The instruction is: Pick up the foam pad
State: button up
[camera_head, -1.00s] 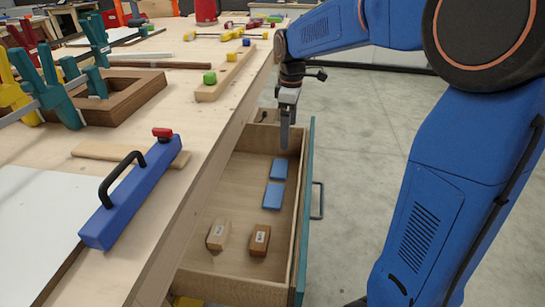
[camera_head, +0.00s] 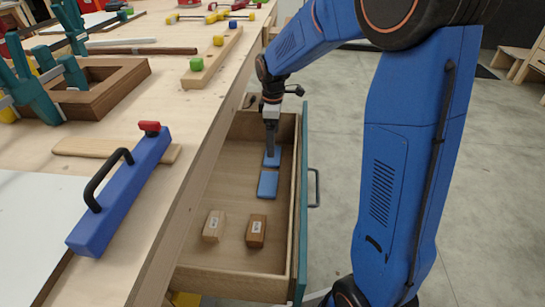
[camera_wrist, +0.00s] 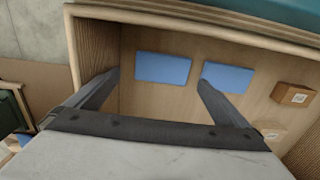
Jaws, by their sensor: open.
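Two flat blue foam pads lie on the floor of the open drawer. The far pad (camera_head: 272,157) is partly hidden behind my gripper (camera_head: 270,152) in the head view; the near pad (camera_head: 268,184) is in full view. In the wrist view one pad (camera_wrist: 163,67) lies between the fingers of my gripper (camera_wrist: 157,82), and the other pad (camera_wrist: 228,78) is beside and partly behind the right finger. My gripper is open and empty, pointing down into the drawer. The height of the fingertips above the pads is hard to tell.
The drawer (camera_head: 298,215) has walls close around my gripper. Two wooden blocks, one light (camera_head: 213,226) and one darker (camera_head: 256,231), lie at its near end. The workbench (camera_head: 170,110) beside it holds a blue level-like tool (camera_head: 125,190), clamps and wooden pieces.

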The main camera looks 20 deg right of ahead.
jog(key=shift+s+a+f, duration=0.1)
jog(key=shift+f, duration=1.4)
jog(key=shift+s+f, duration=0.1)
jog(key=shift+f, duration=1.4)
jog(key=c, duration=0.9)
